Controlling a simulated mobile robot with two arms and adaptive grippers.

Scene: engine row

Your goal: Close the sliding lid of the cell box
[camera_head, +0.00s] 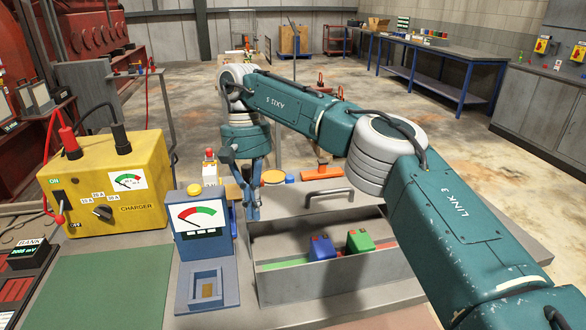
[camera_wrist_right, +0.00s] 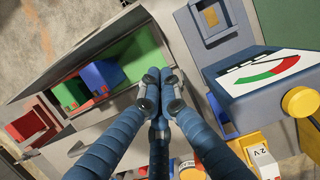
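The grey cell box (camera_head: 335,285) stands right of centre on the bench, its front part open. A blue cell (camera_head: 321,247) and a green cell (camera_head: 360,241) are inside. The grey sliding lid (camera_head: 300,201), with a bar handle (camera_head: 329,194), lies slid back behind the opening. My right gripper (camera_head: 252,212) points down by the box's left end, left of the handle. In the right wrist view its fingertips (camera_wrist_right: 159,84) are together, nothing seen between them, with the blue cell (camera_wrist_right: 103,76) to their left. Contact with the box cannot be told. My left gripper is not in view.
A blue meter stand (camera_head: 203,240) with a yellow knob is close left of the box. A yellow charger (camera_head: 108,190) stands farther left. An orange-handled item (camera_head: 322,172) is behind the lid. A green mat (camera_head: 100,285) lies front left. My right arm crosses above the box's right side.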

